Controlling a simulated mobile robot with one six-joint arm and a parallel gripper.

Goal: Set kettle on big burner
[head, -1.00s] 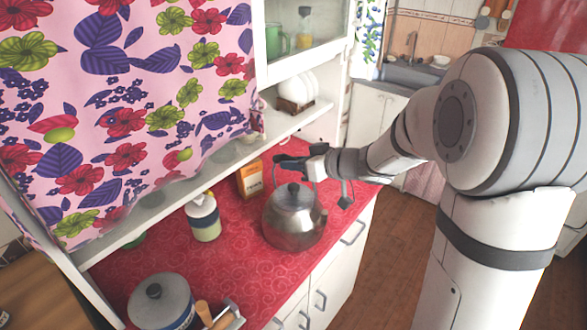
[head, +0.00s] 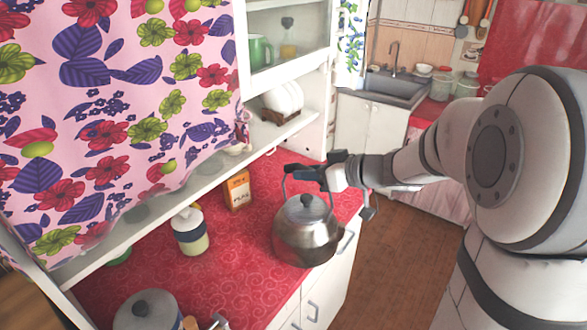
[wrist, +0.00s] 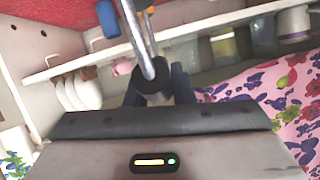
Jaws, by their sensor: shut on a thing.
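A steel kettle (head: 307,232) with a dark lid knob hangs near the front edge of the red counter in the head view. My gripper (head: 312,174) is shut on the kettle's handle, above its lid. In the wrist view the handle (wrist: 143,40) runs between the fingers of my gripper (wrist: 158,90). I cannot tell for sure how far the kettle's base is above the counter. No burner shows in any view.
The red counter (head: 235,262) holds an orange carton (head: 237,190), a jar with a white lid (head: 190,232) and a grey-lidded pot (head: 146,312). A shelf with white plates (head: 285,97) stands behind. A sink (head: 395,88) is at the back right, past wooden floor.

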